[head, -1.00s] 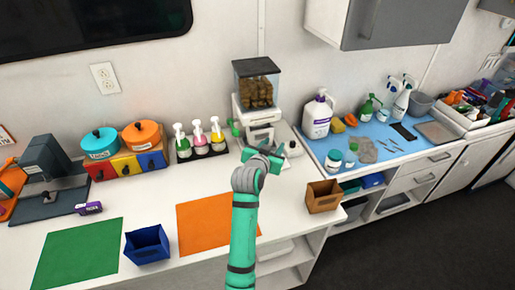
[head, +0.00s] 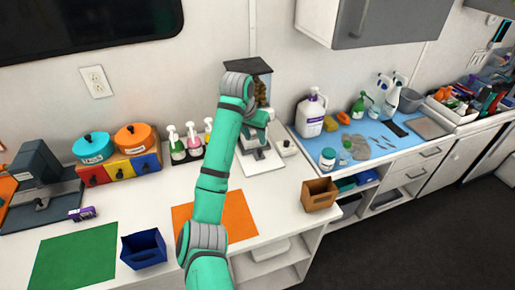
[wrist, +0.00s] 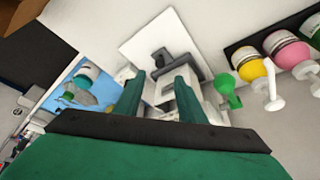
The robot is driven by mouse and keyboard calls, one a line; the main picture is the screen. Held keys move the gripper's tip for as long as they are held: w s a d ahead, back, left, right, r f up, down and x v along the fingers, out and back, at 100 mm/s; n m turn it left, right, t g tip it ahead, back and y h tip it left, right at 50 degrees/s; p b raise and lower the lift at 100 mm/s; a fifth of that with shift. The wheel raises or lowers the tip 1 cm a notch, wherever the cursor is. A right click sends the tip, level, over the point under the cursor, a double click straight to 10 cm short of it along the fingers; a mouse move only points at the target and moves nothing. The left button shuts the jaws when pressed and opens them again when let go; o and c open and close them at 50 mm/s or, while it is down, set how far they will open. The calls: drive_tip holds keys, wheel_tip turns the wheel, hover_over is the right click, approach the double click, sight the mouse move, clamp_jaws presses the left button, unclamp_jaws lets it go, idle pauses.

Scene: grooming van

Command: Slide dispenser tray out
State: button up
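The treat dispenser has a black lid, a clear hopper of brown treats (head: 262,92) and a white base plate (head: 266,166). In the head view my arm covers its left side and part of its front. My gripper (wrist: 160,82) is at the dispenser's lower front; its two green fingers are apart, with a gap between them. In the wrist view a grey part (wrist: 188,66), possibly the dispenser tray, sits just beyond the fingertips, close to the right finger. I cannot tell whether a finger touches it. The white base plate (wrist: 150,35) lies beyond.
Pump bottles (head: 177,143) stand left of the dispenser, and a green scoop-like item (wrist: 226,88) is close beside the fingers. A white jug (head: 310,115) stands to the right on a blue mat. A brown bin (head: 320,195) and orange mat (head: 242,216) are in front.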

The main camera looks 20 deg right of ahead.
sight(260, 150)
drive_tip(key=x, duration=0.9)
drive_tip(key=shift+f, duration=0.15)
clamp_jaws()
drive_tip(key=shift+d, duration=0.1)
